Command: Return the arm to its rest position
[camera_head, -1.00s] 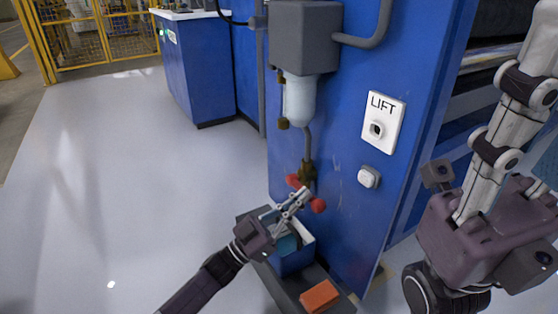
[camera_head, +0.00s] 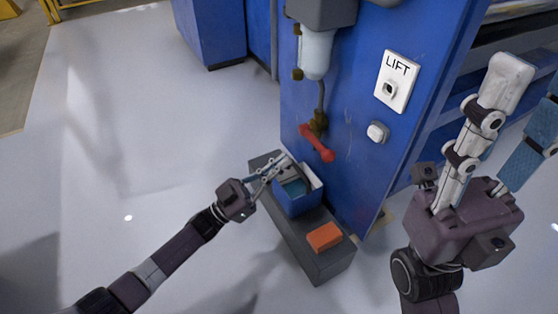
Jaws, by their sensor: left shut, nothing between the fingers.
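My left gripper (camera_head: 282,166) is shut with nothing between its fingers. Its fingertips are over or beside the far left rim of a small open blue bin (camera_head: 298,207); I cannot tell if they touch it. The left arm reaches in from the lower left. My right gripper (camera_head: 518,98) stands close to the camera at the right, fingers pointing up, spread apart and empty. One of its fingers is partly cut off by the picture's edge.
The blue bin and an orange block (camera_head: 324,237) rest on a dark grey bench (camera_head: 309,254). A red valve handle (camera_head: 317,145) and a LIFT switch plate (camera_head: 397,81) are on the blue cabinet (camera_head: 348,125) behind. The pale floor (camera_head: 150,150) at left is clear.

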